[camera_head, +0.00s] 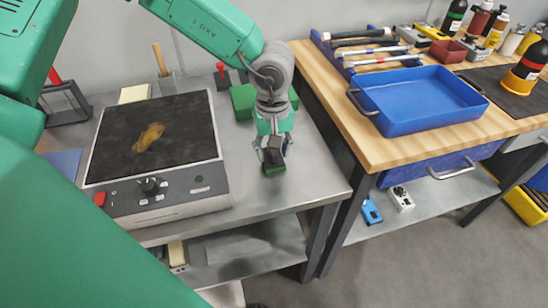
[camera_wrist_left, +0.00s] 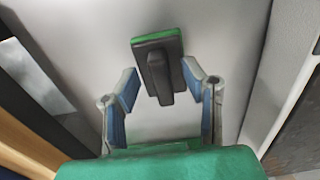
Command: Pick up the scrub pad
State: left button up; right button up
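The scrub pad (camera_head: 274,169) has a dark block with a raised handle and a green layer underneath. It lies on the grey metal bench near its right front part, partly hidden by my left gripper (camera_head: 273,146). In the left wrist view the scrub pad (camera_wrist_left: 170,44) shows with its handle pointing back toward the gripper. My left gripper (camera_wrist_left: 161,74) is open there, one finger on each side of the handle, with gaps visible on both sides. My right gripper is not in view.
A hot plate (camera_head: 190,190) with a brown stain on its dark top stands left on the metal bench (camera_head: 300,185). Green blocks (camera_head: 243,101) lie behind the gripper. A wooden bench at right holds a blue tray (camera_head: 425,100), hammers and bottles. The bench's front right is clear.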

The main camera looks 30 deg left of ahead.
pick_arm(q)
jog(key=shift+a+f, duration=0.1)
jog(key=shift+a, duration=0.2)
grip_shut()
jog(key=shift+d, duration=0.15)
jog(key=shift+r, duration=0.45)
notch_tip(320, 180, up, 9)
jog(key=p, duration=0.3)
jog(key=shift+r, duration=0.1)
